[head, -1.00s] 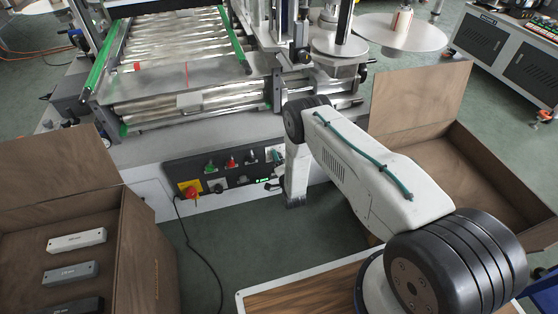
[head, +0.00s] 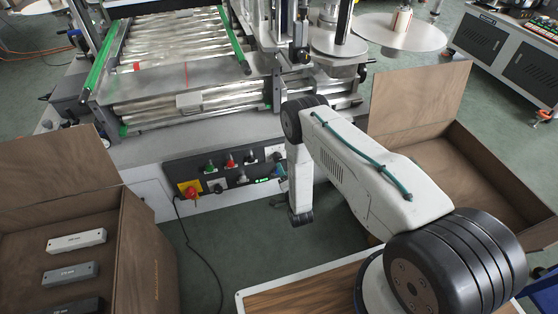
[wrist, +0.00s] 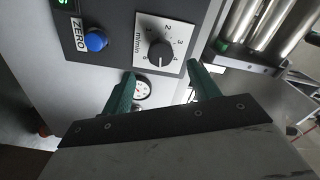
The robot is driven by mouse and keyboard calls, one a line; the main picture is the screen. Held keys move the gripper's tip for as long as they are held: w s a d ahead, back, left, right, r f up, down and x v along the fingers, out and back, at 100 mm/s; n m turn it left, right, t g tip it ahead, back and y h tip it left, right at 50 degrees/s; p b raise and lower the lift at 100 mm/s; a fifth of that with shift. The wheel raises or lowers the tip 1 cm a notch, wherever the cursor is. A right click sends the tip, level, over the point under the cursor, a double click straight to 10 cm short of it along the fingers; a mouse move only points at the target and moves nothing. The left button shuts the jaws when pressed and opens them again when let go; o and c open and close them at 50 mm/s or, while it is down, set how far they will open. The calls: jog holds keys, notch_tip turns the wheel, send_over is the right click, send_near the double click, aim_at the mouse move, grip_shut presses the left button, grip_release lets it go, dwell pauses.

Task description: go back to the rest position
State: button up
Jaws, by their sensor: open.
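My gripper (wrist: 161,80) is open, with two green fingers spread apart and nothing held between them. In the wrist view it faces the machine's control panel (wrist: 118,50). A black speed knob (wrist: 159,53) with a number scale lies beyond the finger tips, and a blue button (wrist: 96,41) marked ZERO is to its left. A small round dial (wrist: 142,90) shows between the fingers. In the head view my arm hangs in front of the right end of the control panel (head: 225,172), and its lower link largely hides the gripper.
An open wooden box (head: 143,260) with several labelled blocks stands at lower left. Another open wooden box (head: 420,100) stands at right, beyond my arm. The roller conveyor (head: 180,40) is above the panel. A red emergency button (head: 190,190) and hanging cable are left.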

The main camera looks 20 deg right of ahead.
jog(key=s+f+n+g, duration=0.4)
jog(key=s+f+g, duration=0.1)
jog(key=f+g, duration=0.35)
jog(key=s+r+n+g, duration=0.2)
jog(key=s+r+g, duration=0.2)
jog(key=r, duration=0.9)
jog(key=s+r+n+g, duration=0.3)
jog(key=s+r, duration=0.1)
jog(key=r, duration=0.9)
jog(key=s+r+n+g, duration=0.2)
jog(key=s+r+g, duration=0.15)
jog(key=r, duration=0.95)
jog(key=s+d+r+n+t, duration=0.1)
jog(key=s+r, duration=1.1)
jog(key=r, duration=0.2)
jog(key=s+d+r+n+t, duration=0.1)
jog(key=s+d+r, duration=0.1)
jog(key=s+r, duration=1)
jog(key=shift+s+d+r, duration=0.15)
jog(key=shift+s+r, duration=0.1)
jog(key=shift+r, duration=1.25)
